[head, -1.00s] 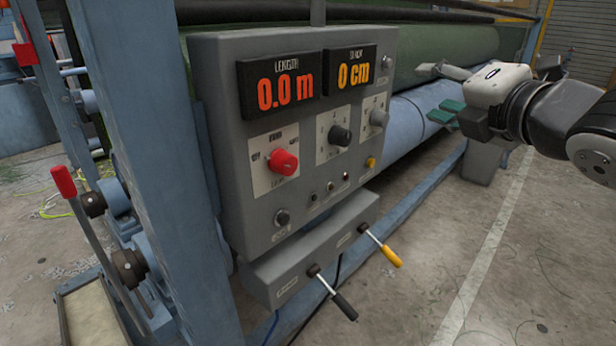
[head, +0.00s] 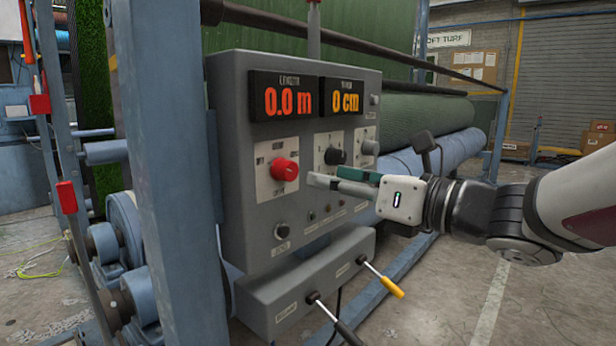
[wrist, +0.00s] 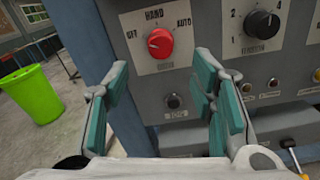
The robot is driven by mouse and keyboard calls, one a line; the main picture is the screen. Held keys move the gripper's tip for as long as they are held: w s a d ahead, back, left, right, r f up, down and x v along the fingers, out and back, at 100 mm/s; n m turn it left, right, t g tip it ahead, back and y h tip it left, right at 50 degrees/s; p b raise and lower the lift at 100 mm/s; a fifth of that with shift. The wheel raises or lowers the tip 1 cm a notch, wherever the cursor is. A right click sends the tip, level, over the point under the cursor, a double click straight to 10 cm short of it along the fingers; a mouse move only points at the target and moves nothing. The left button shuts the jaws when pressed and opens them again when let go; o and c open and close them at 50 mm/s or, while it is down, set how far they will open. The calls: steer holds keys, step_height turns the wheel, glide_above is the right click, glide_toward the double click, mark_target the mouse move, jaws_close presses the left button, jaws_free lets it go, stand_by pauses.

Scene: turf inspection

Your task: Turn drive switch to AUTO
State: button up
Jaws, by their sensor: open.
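The drive switch is a red knob (head: 284,169) on a pale plate at the left of the grey control panel (head: 235,215). In the wrist view the red knob (wrist: 160,42) has the labels OFF at left, HAND at top and AUTO at right. Its pale mark seems to point up and left, but I cannot tell the exact setting. My gripper (head: 338,184) is just right of the knob in the head view. In the wrist view my open gripper (wrist: 160,92) has its green-padded fingers apart below the knob, with nothing between them.
A black tension knob (wrist: 262,24) is right of the red one. A dark button (wrist: 173,101) lies below it. Black (head: 335,321) and yellow (head: 385,280) handled levers stick out below the panel. A blue post (head: 175,180) stands at left. A green bin (wrist: 30,93) is at far left.

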mark_target(292, 171)
steer(key=b+x, duration=0.1)
steer(key=x, duration=0.8)
steer(key=shift+w+a, duration=0.25)
steer(key=shift+a, duration=0.05)
steer(key=c, duration=1.1)
